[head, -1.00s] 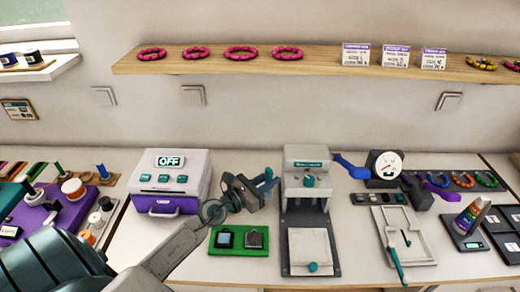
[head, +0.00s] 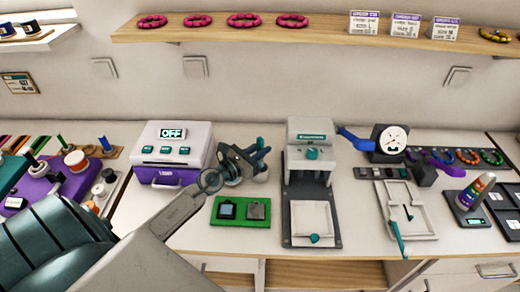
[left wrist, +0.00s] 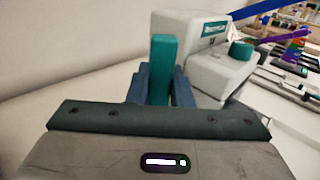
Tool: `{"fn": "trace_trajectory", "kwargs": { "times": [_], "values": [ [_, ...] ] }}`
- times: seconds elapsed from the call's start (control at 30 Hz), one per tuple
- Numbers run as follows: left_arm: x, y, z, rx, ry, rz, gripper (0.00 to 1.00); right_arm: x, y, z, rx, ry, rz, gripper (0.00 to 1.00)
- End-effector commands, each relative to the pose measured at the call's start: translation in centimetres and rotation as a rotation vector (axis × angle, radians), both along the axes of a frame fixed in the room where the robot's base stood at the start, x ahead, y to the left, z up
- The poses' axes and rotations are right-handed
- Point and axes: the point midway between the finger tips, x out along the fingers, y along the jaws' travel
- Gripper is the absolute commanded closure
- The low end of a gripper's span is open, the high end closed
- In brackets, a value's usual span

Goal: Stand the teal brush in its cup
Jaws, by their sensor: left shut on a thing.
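My left gripper (head: 259,150) is between the white-and-purple machine and the grey press, behind the green tray. In the left wrist view its blue fingers (left wrist: 158,88) are shut on the teal brush (left wrist: 163,62), seen as an upright, flat-sided teal bar. In the head view only a small teal bit shows at the fingers. A small pale shape (head: 261,174) sits just below the fingers, partly hidden; I cannot tell whether it is the cup. The brush's lower end is hidden. My right gripper does not show.
The grey press (head: 310,140) stands close right of the gripper. The white-and-purple machine (head: 172,155) is on its left. A green tray (head: 240,212) lies in front. A dial gauge (head: 393,140) and blue bar (head: 356,139) are farther right. A wooden shelf (head: 300,33) runs above.

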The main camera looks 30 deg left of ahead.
Motion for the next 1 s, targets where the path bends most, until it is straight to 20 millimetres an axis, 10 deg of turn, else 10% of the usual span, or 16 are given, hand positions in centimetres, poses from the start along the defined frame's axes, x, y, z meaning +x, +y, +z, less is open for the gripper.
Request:
{"fn": "trace_trajectory", "kwargs": {
  "times": [0.4, 0.87, 0.9, 1.0],
  "values": [
    [0.0, 0.0, -4.6, 0.0, 0.0, 0.0, 1.0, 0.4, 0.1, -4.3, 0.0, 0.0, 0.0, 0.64],
    [0.0, 0.0, -5.4, 0.0, 0.0, 0.0, 1.0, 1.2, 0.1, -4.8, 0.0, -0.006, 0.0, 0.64],
    [0.0, 0.0, -5.3, 0.0, 0.0, 0.0, 0.77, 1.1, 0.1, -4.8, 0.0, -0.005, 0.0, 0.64],
    [0.0, 0.0, -5.3, 0.0, 0.0, 0.0, 0.57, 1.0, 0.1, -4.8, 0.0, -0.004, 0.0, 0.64]
  ]
}}
